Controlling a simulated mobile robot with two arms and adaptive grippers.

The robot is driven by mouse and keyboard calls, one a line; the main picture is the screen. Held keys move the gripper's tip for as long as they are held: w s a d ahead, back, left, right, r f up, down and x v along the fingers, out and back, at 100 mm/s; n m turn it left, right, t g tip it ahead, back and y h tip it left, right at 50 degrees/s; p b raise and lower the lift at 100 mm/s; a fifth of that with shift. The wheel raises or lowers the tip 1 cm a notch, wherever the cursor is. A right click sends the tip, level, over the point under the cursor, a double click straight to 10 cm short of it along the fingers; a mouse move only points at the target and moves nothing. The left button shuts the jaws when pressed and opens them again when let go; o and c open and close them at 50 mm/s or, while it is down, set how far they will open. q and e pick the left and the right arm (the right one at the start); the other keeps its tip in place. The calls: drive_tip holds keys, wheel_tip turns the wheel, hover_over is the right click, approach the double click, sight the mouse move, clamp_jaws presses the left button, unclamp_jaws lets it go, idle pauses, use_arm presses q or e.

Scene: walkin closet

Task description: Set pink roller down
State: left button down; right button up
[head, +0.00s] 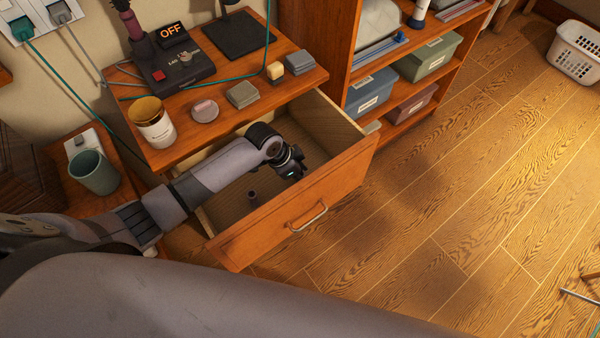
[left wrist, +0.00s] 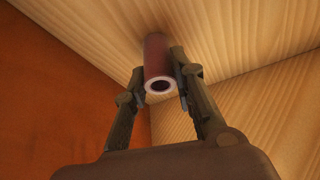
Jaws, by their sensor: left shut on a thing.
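The roller (left wrist: 157,58) is a dull dark pink tube with a pale ring around its open near end. In the left wrist view it sits between the two fingertips of my left gripper (left wrist: 160,78), which is shut on it. The far end points at a pale wooden surface; whether it touches is unclear. In the head view my left gripper (head: 291,170) is inside the open drawer (head: 285,218), close to its front panel. The roller is not clearly visible there. My right gripper is not in view.
A small dark purple piece (head: 253,195) shows inside the drawer, left of my gripper. Shelves with bins (head: 371,92) stand right.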

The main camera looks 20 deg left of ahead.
use_arm(q)
drive_tip(key=c, duration=1.3)
unclamp_jaws()
drive_tip(key=shift+f, duration=0.1)
drive_tip(key=shift+c, duration=0.2)
drive_tip(key=v, duration=1.2)
drive_tip(key=shift+p, duration=0.3)
